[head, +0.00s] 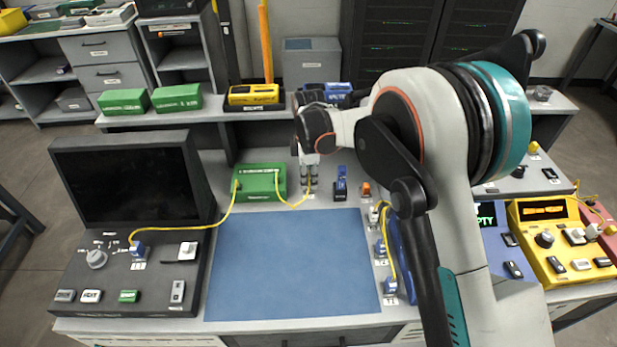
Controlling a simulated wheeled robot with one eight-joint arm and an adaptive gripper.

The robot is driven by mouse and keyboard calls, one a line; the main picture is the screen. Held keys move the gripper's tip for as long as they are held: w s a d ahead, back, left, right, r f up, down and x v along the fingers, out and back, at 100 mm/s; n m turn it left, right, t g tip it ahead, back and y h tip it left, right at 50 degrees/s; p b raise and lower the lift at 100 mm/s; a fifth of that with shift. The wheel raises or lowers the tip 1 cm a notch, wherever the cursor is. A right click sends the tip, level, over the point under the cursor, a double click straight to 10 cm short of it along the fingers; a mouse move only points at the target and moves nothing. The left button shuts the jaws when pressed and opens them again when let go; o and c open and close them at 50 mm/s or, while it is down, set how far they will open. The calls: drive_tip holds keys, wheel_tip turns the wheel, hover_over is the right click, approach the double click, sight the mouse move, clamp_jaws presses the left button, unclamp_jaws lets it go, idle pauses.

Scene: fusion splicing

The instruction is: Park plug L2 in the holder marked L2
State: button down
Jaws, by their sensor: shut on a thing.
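My gripper (309,178) is above the bench, just right of the green box (262,182), with its fingers pointing down. It is shut on a plug, which is mostly hidden between the fingers. A yellow cable (292,205) runs from the green box to the fingertips. I cannot read the plug's label. A blue holder (341,184) stands right of my gripper, apart from it. More blue holders (381,249) and (391,286) stand along the mat's right edge. Their small labels are too blurred to tell which one is marked L2.
A blue mat (288,265) covers the middle of the bench and is clear. A dark console with a screen (130,180) stands at left, with a second yellow cable (185,228) reaching its blue connector (138,248). A yellow device (560,240) is at right. My arm hides part of the right side.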

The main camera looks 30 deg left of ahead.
drive_tip(key=shift+f+b, duration=0.35)
drive_tip(key=shift+f, duration=0.15)
idle(0.4)
drive_tip(key=c, duration=1.3)
unclamp_jaws()
wheel_tip(320, 180, up, 12)
